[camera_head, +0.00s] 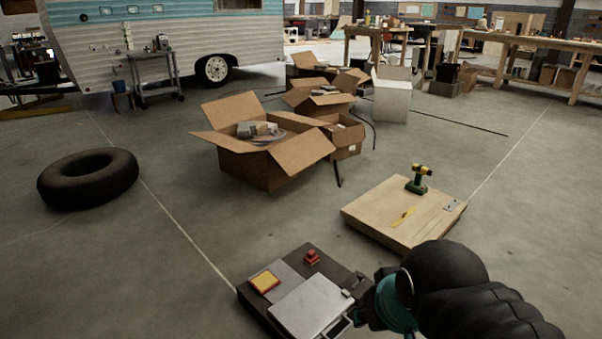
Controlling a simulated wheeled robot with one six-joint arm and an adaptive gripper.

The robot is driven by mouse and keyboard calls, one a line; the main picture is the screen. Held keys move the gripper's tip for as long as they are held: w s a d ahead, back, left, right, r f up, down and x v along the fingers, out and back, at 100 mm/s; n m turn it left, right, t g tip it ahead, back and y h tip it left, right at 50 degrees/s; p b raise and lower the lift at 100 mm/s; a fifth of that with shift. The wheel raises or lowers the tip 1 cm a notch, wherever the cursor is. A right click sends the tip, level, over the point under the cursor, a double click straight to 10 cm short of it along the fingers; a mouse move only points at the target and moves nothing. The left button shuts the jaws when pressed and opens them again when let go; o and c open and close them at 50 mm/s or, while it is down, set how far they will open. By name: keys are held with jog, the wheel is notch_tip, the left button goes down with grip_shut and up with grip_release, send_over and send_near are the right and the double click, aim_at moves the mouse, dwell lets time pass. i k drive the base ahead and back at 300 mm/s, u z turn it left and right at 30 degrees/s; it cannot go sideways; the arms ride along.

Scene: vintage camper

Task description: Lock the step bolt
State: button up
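My arm comes in from the lower right, and my gripper (366,308) is at the right edge of a low dark platform (258,308), partly hidden behind my wrist. I cannot tell whether its fingers are open or touch anything. I cannot tell whether this piece is the step bolt. A small metal fitting (452,205) sits on the right corner of a low wooden platform (375,210). No bolt can be made out clearly.
A red block (311,257) and a yellow pad (265,281) lie on the dark platform. Open cardboard boxes (262,165) and a black tyre (88,178) stand beyond. Floor between them is clear.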

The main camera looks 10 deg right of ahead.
aim_at(360, 276)
jog(key=z, duration=0.8)
jog(key=i, duration=1.05)
jog(key=u, duration=0.5)
